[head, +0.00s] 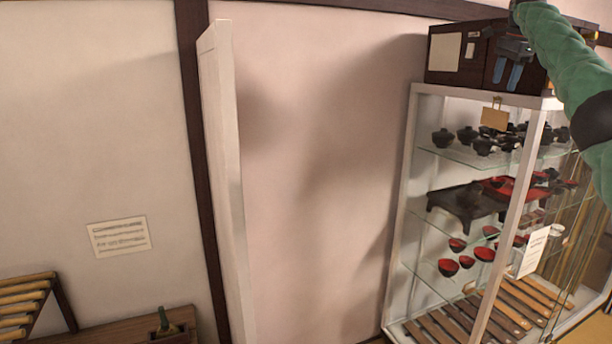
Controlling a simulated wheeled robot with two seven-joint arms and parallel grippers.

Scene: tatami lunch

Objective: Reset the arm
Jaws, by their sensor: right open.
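My right arm comes in from the upper right in a green padded sleeve with a black joint band. My right gripper (507,74) hangs at its end, pointing down, with two blue finger pads apart and nothing between them. It shows in front of a dark wooden box (446,76) on top of a glass display cabinet; whether it touches the box I cannot tell. My left gripper is not in view.
The white-framed glass cabinet (413,152) holds black and red bowls, a dark low tray table (466,200) and wooden slats. A white upright panel (221,170) stands left of it. A slatted rack (20,305) and a dark wooden surface (105,332) are lower left.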

